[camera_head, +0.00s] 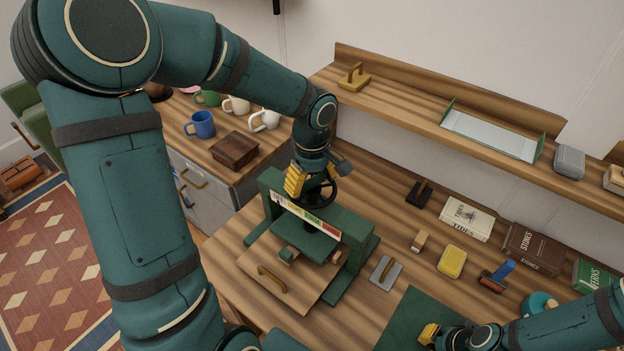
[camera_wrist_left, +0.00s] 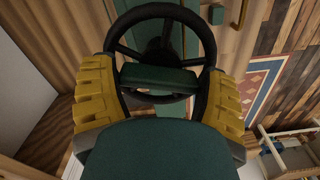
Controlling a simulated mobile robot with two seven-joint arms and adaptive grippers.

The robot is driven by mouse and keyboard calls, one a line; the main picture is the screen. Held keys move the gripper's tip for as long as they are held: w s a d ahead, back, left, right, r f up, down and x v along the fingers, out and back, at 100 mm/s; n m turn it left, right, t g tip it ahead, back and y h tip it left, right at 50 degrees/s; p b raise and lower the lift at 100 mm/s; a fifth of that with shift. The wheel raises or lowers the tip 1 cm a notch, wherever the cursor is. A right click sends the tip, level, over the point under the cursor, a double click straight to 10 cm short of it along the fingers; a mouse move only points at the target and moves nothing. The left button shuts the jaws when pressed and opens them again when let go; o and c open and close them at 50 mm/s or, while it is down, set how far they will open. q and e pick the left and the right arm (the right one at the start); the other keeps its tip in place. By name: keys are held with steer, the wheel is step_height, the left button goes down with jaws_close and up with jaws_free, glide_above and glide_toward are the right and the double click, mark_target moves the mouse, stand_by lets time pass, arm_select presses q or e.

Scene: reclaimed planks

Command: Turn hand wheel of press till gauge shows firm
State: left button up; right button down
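The green press (camera_head: 354,262) stands on the plank bench with its black hand wheel (camera_head: 327,194) on top. A gauge strip (camera_head: 312,217) with pale, yellow, green and red parts runs along its front beam; its pointer is too small to read. My left gripper (camera_head: 312,184) is over the wheel. In the left wrist view its yellow fingers (camera_wrist_left: 158,95) lie against opposite sides of the wheel rim (camera_wrist_left: 160,12), seemingly closed on it. My right gripper (camera_head: 428,335) is low over a green mat, away from the press; its finger gap cannot be made out.
A board with a handle (camera_head: 272,285) lies at the press front. A grey plate with a handle (camera_head: 385,272), a yellow block (camera_head: 452,262), a stamp-like tool (camera_head: 497,277) and books (camera_head: 466,219) lie to the right. Mugs (camera_head: 201,124) stand at the back left. A shelf (camera_head: 400,115) overhangs behind.

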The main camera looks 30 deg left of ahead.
arm_select(q)
steer(key=shift+m, duration=0.3)
steer(key=m, duration=0.3)
steer(key=shift+m, duration=0.3)
steer(key=m, duration=0.4)
steer(key=shift+p, duration=0.4)
arm_select(e)
steer(key=shift+w+r, duration=0.15)
steer(key=shift+r, duration=0.25)
arm_select(q)
steer(key=m+p, duration=0.1)
steer(key=m, duration=0.4)
steer(key=shift+r, duration=0.1)
arm_select(e)
steer(key=shift+w+r, duration=0.15)
steer(key=shift+r, duration=0.4)
arm_select(q)
steer(key=shift+m+p, duration=0.65)
steer(key=shift+m, duration=1.55)
arm_select(e)
steer(key=shift+w+d+r, duration=0.1)
steer(key=shift+w+r, duration=0.15)
steer(key=shift+r, duration=0.35)
arm_select(q)
steer(key=o, duration=1)
steer(key=shift+o, duration=0.2)
